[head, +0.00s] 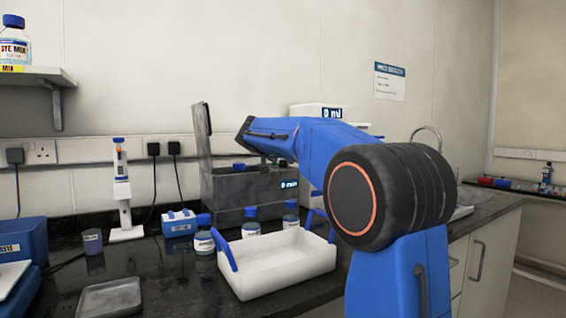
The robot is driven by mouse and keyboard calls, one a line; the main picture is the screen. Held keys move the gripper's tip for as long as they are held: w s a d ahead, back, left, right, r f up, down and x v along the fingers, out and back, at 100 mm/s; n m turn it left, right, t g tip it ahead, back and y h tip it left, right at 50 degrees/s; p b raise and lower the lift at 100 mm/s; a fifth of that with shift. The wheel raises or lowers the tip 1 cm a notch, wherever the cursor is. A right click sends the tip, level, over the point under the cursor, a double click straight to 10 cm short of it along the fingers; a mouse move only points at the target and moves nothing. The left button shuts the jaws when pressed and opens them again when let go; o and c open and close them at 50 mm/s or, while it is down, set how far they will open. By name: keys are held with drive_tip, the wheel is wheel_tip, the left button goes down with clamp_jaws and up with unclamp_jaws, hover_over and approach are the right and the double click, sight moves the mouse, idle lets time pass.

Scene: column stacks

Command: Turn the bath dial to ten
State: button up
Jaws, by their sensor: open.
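The bath looks to be the grey box (228,192) on the dark bench, with its lid (202,135) standing open. A small display on it (289,184) appears to read 0 min. I cannot make out a dial on it; bottles and a tray cover part of its front. My blue arm reaches from the lower right across toward the bath, and its far link ends above the box. My gripper itself cannot be seen.
A white tray with blue handles (285,270) stands in front of the bath. Several blue-capped bottles (204,240) stand between them. A pipette stand (122,195), a blue rack (180,224) and a grey dish (110,298) are to the left. A white box (305,112) with a display is behind.

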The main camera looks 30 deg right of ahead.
drive_tip(key=v, duration=1.5)
drive_tip(key=shift+a, duration=0.15)
drive_tip(key=shift+s, duration=0.1)
